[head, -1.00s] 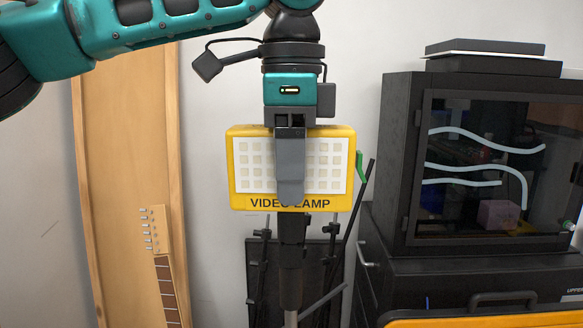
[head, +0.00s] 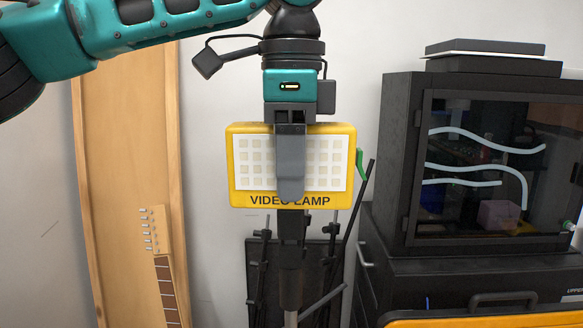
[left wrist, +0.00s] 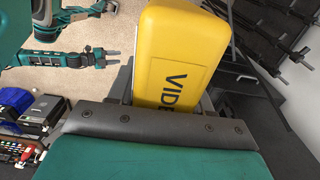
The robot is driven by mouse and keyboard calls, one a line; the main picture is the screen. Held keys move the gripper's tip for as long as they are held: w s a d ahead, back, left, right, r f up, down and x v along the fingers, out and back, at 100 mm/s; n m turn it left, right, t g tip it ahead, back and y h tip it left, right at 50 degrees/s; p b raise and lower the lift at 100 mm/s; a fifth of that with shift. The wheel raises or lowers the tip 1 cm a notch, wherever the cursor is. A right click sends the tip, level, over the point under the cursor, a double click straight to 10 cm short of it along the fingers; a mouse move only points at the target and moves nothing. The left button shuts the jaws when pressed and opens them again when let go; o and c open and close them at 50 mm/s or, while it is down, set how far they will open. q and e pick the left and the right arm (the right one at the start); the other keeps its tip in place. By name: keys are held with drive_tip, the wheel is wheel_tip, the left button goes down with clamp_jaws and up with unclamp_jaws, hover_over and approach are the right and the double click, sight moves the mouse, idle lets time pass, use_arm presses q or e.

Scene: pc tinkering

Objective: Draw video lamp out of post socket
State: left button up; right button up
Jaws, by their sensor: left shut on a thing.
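The video lamp (head: 240,198) is a yellow box with a white panel of small square lights, upright in the middle of the head view. My left gripper (head: 290,198) comes down from above and is shut on the lamp, one grey finger across its front. The dark post socket (head: 291,285) is directly below the lamp, on an upright post. A dark stem spans between them; I cannot tell how deep it sits. In the left wrist view the lamp's yellow side (left wrist: 180,50) rises between the fingers. My right gripper (left wrist: 112,56) shows there at upper left, empty, with fingers apart.
A black cabinet (head: 395,160) with a glass door stands close on the right. A wooden board (head: 125,130) and a guitar neck (head: 165,265) are at left. Black stands (head: 335,240) lean behind the post. An orange-topped surface (head: 480,318) is at lower right.

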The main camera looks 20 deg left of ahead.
use_arm(q)
drive_tip(key=shift+r, duration=2.85)
